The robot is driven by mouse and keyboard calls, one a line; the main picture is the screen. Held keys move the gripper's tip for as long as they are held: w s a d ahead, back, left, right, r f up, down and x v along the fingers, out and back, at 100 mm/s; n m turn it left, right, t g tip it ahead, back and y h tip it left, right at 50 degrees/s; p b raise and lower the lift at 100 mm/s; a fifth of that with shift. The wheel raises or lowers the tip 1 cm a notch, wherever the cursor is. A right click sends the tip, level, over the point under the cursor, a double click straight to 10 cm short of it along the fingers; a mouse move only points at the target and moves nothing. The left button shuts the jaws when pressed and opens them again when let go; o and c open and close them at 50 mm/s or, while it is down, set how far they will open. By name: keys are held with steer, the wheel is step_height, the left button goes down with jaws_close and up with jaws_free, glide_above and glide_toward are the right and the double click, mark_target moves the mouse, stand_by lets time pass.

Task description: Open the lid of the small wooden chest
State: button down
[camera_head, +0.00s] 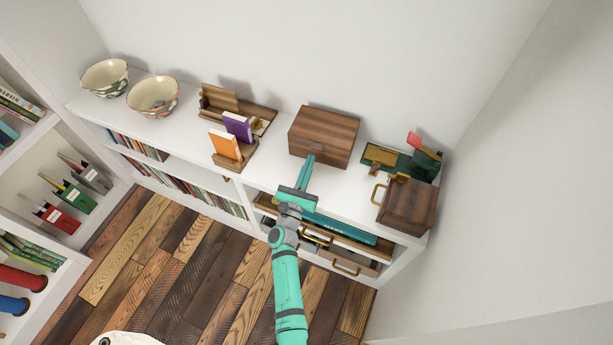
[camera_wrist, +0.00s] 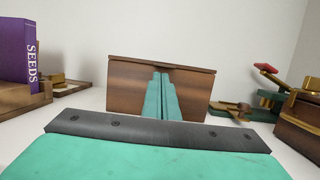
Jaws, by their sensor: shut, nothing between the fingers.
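The small wooden chest (camera_head: 325,132) is a brown striped box on the white shelf top, against the wall. Its lid looks closed in both views. In the wrist view the chest (camera_wrist: 125,85) is straight ahead, with its lid edge (camera_wrist: 180,66) along the top of the front face. My gripper (camera_head: 308,161) is shut and empty, its teal fingers together. The fingertips are at or just before the middle of the chest's front, near the lid edge, and hide part of it (camera_wrist: 162,78). I cannot tell whether they touch it.
Left of the chest stand a book holder with an orange book (camera_head: 225,145) and a purple book (camera_head: 238,126), then two bowls (camera_head: 153,96). To the right are a green and brass device (camera_head: 380,156) and another wooden box with a brass handle (camera_head: 409,206). An open drawer (camera_head: 352,261) lies below.

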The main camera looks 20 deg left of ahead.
steer(key=shift+x, duration=1.05)
steer(key=shift+w+d, duration=0.1)
steer(key=shift+d, duration=0.2)
